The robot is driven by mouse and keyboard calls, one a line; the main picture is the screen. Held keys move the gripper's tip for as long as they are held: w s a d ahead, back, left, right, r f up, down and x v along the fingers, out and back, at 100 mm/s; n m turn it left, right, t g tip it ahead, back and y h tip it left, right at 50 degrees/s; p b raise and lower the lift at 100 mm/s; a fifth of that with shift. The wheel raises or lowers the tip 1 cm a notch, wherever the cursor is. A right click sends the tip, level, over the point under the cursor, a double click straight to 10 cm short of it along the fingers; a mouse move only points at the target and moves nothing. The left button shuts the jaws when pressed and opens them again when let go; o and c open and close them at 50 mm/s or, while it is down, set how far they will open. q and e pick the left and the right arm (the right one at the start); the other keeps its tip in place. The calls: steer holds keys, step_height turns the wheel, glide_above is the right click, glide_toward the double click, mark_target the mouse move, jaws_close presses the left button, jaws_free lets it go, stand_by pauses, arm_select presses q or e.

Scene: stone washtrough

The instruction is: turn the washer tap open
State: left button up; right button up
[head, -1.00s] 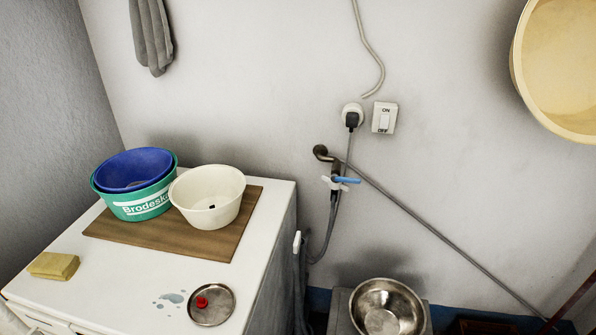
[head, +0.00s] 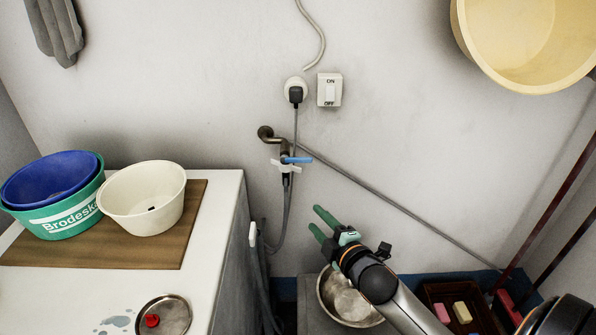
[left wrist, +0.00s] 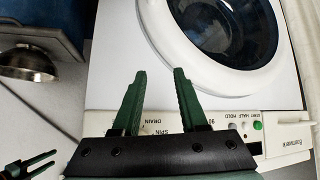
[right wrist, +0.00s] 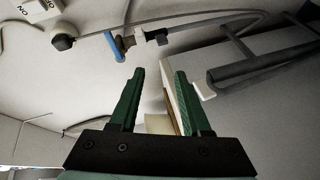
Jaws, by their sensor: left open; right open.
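The tap (head: 282,148) sticks out of the wall above the washer's right side in the head view, with a blue lever (head: 297,160) pointing right and a white piece just below it. My right gripper (head: 315,219) is open and empty, below and right of the tap in that view. In the right wrist view, the blue lever (right wrist: 115,47) lies beyond and left of the open fingertips (right wrist: 160,72), apart from them. My left gripper (left wrist: 160,72) is open and empty in front of the washer (left wrist: 118,45), near its round door; the head view does not show it.
A grey hose (head: 288,215) hangs from the tap beside the washer. A steel bowl (head: 335,300) sits under my right arm. Basins stand on a wooden board (head: 185,240) on the washer. A plug and switch (head: 329,90) are above the tap. A yellow basin (head: 530,45) hangs upper right.

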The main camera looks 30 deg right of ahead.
mark_target(305, 161)
steer(key=w+d+r+n+t+h, duration=0.1)
steer(key=w+d+r+n+t, duration=0.2)
steer(key=r, duration=0.4)
steer(key=shift+g, duration=0.6)
steer(key=w, duration=0.4)
steer(key=w+d, duration=0.1)
steer(key=w, duration=0.3)
steer(key=w+d+b, duration=0.1)
steer(key=w, duration=0.3)
steer(key=shift+d+f, duration=0.25)
steer(key=shift+c, duration=0.4)
jaws_close()
